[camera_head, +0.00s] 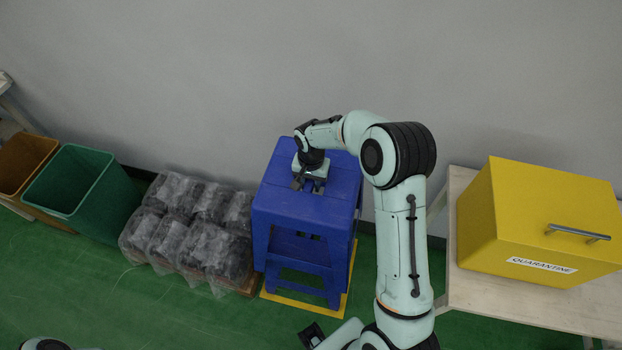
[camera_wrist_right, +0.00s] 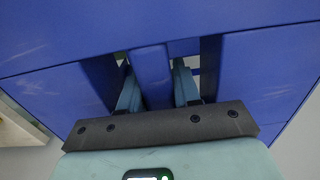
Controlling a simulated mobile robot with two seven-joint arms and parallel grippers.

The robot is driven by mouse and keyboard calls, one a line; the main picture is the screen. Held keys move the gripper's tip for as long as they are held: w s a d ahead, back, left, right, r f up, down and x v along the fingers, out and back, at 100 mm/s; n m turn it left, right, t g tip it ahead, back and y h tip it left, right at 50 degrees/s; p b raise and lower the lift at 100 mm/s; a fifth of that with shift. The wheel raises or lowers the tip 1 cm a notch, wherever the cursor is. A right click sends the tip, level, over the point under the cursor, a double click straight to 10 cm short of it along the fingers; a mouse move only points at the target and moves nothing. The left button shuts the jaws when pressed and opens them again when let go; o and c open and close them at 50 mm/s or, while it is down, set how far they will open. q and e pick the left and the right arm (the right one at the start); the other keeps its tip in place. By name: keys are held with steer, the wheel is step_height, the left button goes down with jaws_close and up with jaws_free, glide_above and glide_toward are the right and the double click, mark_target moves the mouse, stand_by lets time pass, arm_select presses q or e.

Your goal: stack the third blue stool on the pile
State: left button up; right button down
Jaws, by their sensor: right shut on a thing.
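Blue stools (camera_head: 290,206) stand in a stack by the wall, on a yellow floor marking (camera_head: 350,278). The stack looks upright, and how many stools are nested in it is hard to tell. My right gripper (camera_head: 308,187) comes down from above onto the top stool's seat. In the right wrist view, its two fingers (camera_wrist_right: 155,90) pass into two slots in the blue seat (camera_wrist_right: 250,70) and are shut on the bar (camera_wrist_right: 150,72) between them. The fingertips are hidden below the seat.
Plastic-wrapped dark bundles (camera_head: 190,225) sit on a low pallet just left of the stools. Green (camera_head: 75,185) and orange (camera_head: 22,165) bins stand farther left. A yellow QUARANTINE box (camera_head: 540,220) stands on a table (camera_head: 530,310) at right. Green floor in front is clear.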

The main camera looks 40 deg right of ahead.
arm_select(q)
steer(key=s+f+b, duration=0.3)
steer(key=f+b, duration=0.5)
steer(key=f, duration=0.1)
arm_select(e)
step_height(320, 180, down, 23)
steer(key=b, duration=0.6)
steer(key=shift+w+f, duration=0.1)
steer(key=shift+f, duration=0.05)
arm_select(q)
steer(key=w+a+f+t+b, duration=0.1)
steer(key=w+f+b, duration=0.1)
steer(key=w+f, duration=0.3)
steer(key=shift+w+a+f+t, duration=0.25)
steer(key=shift+f+t, duration=0.15)
steer(key=shift+f, duration=0.7)
arm_select(e)
steer(key=shift+f, duration=1.35)
arm_select(q)
steer(key=shift+y, duration=0.3)
